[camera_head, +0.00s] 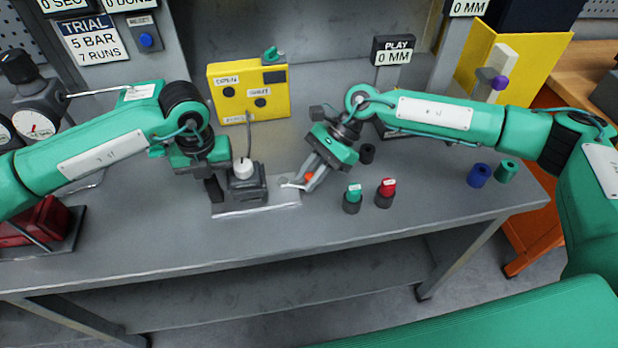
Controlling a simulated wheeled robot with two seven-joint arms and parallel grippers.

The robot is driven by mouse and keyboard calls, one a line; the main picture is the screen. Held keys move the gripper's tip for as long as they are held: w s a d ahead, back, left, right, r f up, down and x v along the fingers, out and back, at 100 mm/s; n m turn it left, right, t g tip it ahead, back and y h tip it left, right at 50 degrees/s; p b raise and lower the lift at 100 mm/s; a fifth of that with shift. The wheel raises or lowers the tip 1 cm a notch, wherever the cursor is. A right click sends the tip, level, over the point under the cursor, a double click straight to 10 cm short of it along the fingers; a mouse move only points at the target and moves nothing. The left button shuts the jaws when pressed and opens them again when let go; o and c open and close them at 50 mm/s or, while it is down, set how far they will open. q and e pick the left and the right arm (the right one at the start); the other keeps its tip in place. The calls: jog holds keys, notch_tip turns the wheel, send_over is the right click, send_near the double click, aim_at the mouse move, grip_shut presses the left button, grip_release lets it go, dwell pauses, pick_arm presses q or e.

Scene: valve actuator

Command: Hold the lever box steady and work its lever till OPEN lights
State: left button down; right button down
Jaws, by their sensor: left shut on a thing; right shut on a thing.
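The lever box (248,186) is a dark grey block with a white round top, on a pale base plate (256,208) near the bench's front. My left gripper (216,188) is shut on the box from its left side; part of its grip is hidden. My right gripper (303,181) reaches down at the box's right and is shut on the lever (290,183), which is small and largely covered by the fingers. A yellow panel (248,92) behind the box carries OPEN and SHUT labels. Its round lamps both look dark. A cable links the panel and box.
Green-topped (353,198) and red-topped (385,193) parts stand right of my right gripper. A blue cylinder (478,176) and a green cylinder (507,171) stand farther right. A PLAY sign (393,50) reads 0 MM. Gauges (40,122) are at left. The bench's front strip is clear.

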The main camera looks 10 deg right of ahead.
jog(key=shift+w+d+n+g+h, duration=0.15)
jog(key=shift+w+n+g+h, duration=0.15)
jog(key=shift+w+n+g, duration=0.4)
jog(key=shift+s, duration=0.25)
jog(key=c, duration=1.3)
grip_release()
jog(key=v, duration=1.2)
jog(key=shift+s+r, duration=0.1)
jog(key=shift+s, duration=0.05)
